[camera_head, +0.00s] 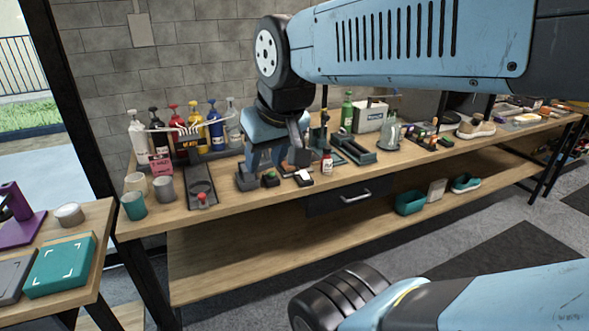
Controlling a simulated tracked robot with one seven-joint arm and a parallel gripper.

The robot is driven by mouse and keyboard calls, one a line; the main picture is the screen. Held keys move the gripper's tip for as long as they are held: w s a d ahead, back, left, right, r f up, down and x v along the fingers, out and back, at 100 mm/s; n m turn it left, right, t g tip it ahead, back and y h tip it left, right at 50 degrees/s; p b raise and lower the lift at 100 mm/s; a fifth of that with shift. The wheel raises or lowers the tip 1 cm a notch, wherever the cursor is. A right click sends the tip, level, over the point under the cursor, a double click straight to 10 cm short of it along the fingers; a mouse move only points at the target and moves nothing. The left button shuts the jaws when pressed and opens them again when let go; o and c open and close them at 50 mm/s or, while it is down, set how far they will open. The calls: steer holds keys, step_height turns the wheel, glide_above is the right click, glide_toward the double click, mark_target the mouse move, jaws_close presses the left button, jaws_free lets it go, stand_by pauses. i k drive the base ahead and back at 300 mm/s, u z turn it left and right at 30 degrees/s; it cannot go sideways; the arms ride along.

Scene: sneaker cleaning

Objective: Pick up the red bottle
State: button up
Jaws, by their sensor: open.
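My gripper (279,158) points down over the bench to the right of that row. It is open and apart from the red bottle. My own wrist and the distance make its fingertips hard to make out.
White, dark, yellow, blue and grey pump bottles (215,127) crowd around the red one. Cups (133,206) and a dark stand (201,192) are in front. A side table (97,240) is at left.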

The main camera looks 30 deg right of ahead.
mark_target(326, 167)
steer(key=z, duration=0.8)
steer(key=i, duration=0.15)
steer(key=u, duration=3.25)
steer(key=k, duration=1.6)
steer(key=u, duration=2.6)
steer(key=i, duration=0.1)
steer(key=z, duration=4.8)
